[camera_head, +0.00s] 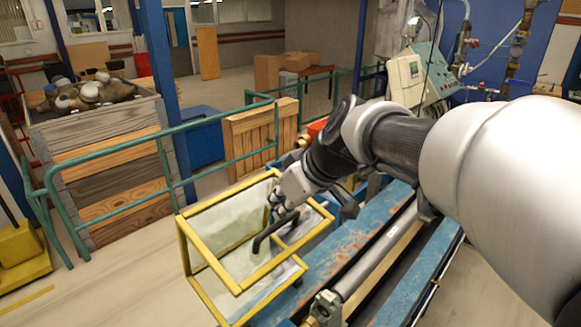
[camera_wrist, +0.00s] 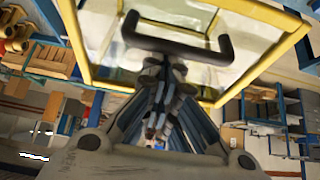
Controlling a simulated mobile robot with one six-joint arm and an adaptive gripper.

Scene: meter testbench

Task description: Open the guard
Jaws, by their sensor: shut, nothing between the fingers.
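The guard (camera_head: 210,255) is a box of yellow bars with clear panels at the near end of the blue bench. A black bar handle (camera_head: 272,231) is on it. My gripper (camera_head: 279,212) points down at the guard, close by the handle. In the wrist view the handle (camera_wrist: 178,47) lies across the picture just beyond the fingertips (camera_wrist: 165,66), with the yellow frame (camera_wrist: 74,40) around it. The fingers are shut and empty. I cannot tell whether they touch the handle. My arm hides part of the guard's right side.
A green railing (camera_head: 110,150) runs behind and left of the guard. The blue bench (camera_head: 345,245) with a long metal cylinder extends along the right. Open floor (camera_head: 120,280) lies to the left front.

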